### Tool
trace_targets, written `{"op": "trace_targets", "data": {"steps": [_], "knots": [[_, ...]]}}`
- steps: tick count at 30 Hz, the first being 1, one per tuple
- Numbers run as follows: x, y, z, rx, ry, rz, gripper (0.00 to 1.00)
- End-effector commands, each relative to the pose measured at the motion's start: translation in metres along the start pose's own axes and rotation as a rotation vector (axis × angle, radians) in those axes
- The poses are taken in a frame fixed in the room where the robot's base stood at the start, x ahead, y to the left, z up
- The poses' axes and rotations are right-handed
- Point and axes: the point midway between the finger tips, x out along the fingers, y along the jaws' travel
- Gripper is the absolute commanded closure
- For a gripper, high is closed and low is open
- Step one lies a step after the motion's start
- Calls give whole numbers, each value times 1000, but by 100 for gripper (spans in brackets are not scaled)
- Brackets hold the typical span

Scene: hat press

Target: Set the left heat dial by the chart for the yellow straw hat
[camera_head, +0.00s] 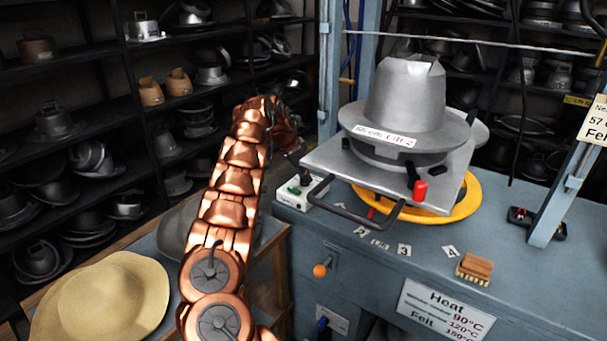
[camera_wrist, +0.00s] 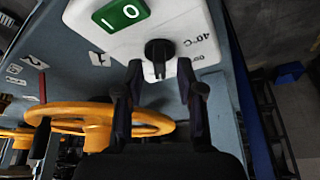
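The left heat dial (camera_wrist: 159,50) is a black knob on a white control box (camera_wrist: 190,20), with "40°C" printed beside it in the wrist view. The box (camera_head: 318,199) also shows at the press table's left corner in the head view. My gripper (camera_wrist: 160,69) is open, its two fingertips either side of the knob's near end; contact cannot be told. In the head view, my arm hides most of the gripper. The yellow straw hat (camera_head: 128,290) lies at lower left.
A green I/O switch (camera_wrist: 122,13) sits beside the dial. The grey hat press (camera_head: 405,100) stands above a yellow handwheel (camera_head: 455,208). A black handle (camera_head: 360,212) juts near the box. A wooden brush (camera_head: 475,268) lies on the table. Shelves of hat moulds line the back.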

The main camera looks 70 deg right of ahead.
Motion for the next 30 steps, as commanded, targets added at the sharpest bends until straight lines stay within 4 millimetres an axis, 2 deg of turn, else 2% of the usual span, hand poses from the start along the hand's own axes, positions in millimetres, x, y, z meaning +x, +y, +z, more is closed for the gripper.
{"op": "trace_targets", "data": {"steps": [9, 20, 30], "knots": [[4, 0, 0, -1, -1, 0, 64], [4, 0, 1, -1, -1, 1, 100], [4, 0, 1, -6, -2, -1, 100]]}}
